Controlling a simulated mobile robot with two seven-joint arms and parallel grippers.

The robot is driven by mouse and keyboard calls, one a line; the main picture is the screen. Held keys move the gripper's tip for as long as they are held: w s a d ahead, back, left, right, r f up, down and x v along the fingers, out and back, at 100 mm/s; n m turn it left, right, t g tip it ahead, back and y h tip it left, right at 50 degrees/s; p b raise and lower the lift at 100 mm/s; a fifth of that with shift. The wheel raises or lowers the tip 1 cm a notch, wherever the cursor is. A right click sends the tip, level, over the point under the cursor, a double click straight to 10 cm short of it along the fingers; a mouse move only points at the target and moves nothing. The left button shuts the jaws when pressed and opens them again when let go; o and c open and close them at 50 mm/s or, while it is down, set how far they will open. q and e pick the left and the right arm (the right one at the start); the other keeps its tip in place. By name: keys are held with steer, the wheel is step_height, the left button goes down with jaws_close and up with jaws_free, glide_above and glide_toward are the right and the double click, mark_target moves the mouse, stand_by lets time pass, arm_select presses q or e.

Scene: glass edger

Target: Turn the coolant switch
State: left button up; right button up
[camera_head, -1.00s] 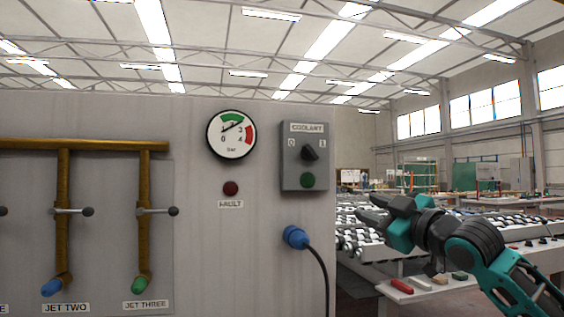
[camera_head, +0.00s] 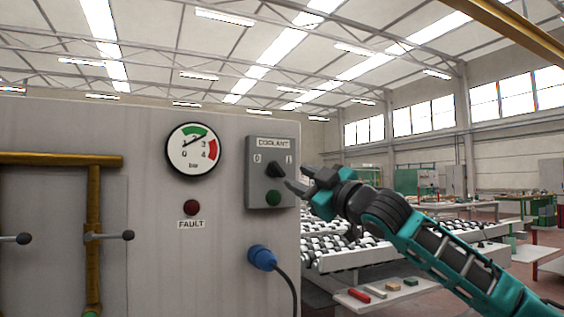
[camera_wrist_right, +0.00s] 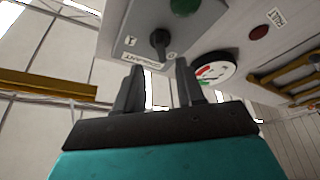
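The coolant switch (camera_head: 275,170) is a black knob on a grey box (camera_head: 254,200) labelled COOLANT, with marks 0 and I and a green round button or lamp (camera_head: 273,198) below it. The knob's pointer leans toward the 0 side in the head view. My right gripper (camera_head: 296,179) is just right of the box, its fingers pointing at it. In the right wrist view its two fingers (camera_wrist_right: 158,85) stand apart with nothing between them, and the knob (camera_wrist_right: 160,42) lies beyond the tips, roughly between them. My left gripper is not in view.
A pressure gauge (camera_head: 193,150), a red FAULT lamp (camera_head: 191,207) and a blue plug (camera_head: 262,257) with a black cable are on the panel near the box. Brass pipes with levers (camera_head: 110,236) are at left. A roller conveyor (camera_head: 345,245) stands behind my right arm.

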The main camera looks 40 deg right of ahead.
mark_target(281, 171)
steer(key=p+x, duration=0.5)
steer(key=shift+s+a+r, duration=0.1)
steer(key=shift+s+r, duration=0.05)
steer(key=shift+r, duration=0.05)
steer(key=shift+w+r+p, duration=0.1)
steer(key=shift+w+p, duration=0.35)
steer(key=shift+w, duration=0.15)
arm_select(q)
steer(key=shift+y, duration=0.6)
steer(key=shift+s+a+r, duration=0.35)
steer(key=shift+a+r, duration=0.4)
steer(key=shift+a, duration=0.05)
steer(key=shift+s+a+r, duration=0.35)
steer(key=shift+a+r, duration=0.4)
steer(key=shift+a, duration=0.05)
arm_select(e)
steer(key=shift+w, duration=0.45)
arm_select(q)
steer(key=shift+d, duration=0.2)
arm_select(e)
jaws_close()
